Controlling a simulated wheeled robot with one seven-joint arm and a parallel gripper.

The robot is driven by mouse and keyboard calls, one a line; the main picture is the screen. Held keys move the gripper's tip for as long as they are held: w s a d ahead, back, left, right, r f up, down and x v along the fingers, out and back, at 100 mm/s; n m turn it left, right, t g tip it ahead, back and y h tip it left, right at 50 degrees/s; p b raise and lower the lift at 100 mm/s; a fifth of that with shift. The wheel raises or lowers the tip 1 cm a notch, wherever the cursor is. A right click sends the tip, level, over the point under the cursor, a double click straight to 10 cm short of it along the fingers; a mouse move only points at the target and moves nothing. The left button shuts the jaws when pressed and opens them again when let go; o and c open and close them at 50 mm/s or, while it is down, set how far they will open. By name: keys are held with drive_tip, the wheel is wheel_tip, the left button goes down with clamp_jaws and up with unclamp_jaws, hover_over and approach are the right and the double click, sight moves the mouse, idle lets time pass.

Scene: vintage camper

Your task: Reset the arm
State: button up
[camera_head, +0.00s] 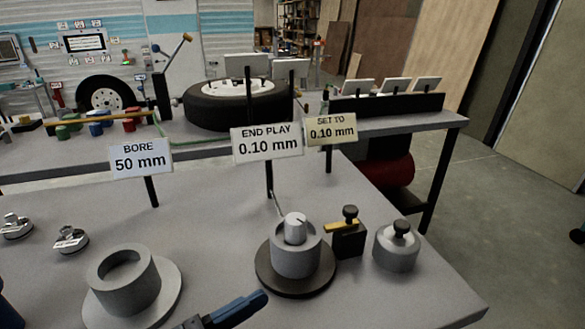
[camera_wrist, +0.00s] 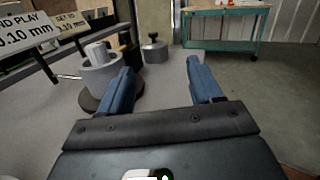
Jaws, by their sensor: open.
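My gripper (camera_wrist: 157,85) shows in the wrist view with its two blue fingers spread apart and nothing between them. In the head view only part of it shows at the bottom edge, a blue finger (camera_head: 236,310) in front of the workbench (camera_head: 215,225). The finger lies between a grey ring fitting and a grey hub on a dark base, nearer to me than both. It appears apart from them. The rest of my arm is outside the head view.
A hollow grey ring (camera_head: 140,292) stands left, a hub with a knob (camera_head: 296,258) on a dark disc right of centre. A black block (camera_head: 348,240) and a grey weight (camera_head: 396,252) stand right of it. Label signs (camera_head: 267,142) rise on posts behind. The bench's front right corner is clear.

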drive_tip(key=s+d+r+n+t+y+p, duration=0.1)
drive_tip(key=s+d+n+t, duration=0.2)
drive_tip(key=d+n+t, duration=0.5)
drive_tip(key=s+d+r+n+t+y+p, duration=0.1)
drive_tip(key=s+d+n+t, duration=0.2)
drive_tip(key=d+n, duration=0.75)
drive_tip(key=s+d+f+n+g+y+p, duration=0.1)
drive_tip(key=s+d+n+g+y, duration=0.2)
drive_tip(key=s+n+y, duration=0.3)
drive_tip(key=s+d+f+n+g+y, duration=0.2)
drive_tip(key=s+n+y, duration=0.5)
drive_tip(key=s+n, duration=0.7)
drive_tip(key=d+n+g, duration=0.1)
drive_tip(key=d+n, duration=0.1)
drive_tip(key=n, duration=0.5)
drive_tip(key=shift+s+n+g+p, duration=0.2)
drive_tip(key=shift+n+g+p, duration=0.15)
drive_tip(key=shift+g+p, duration=0.05)
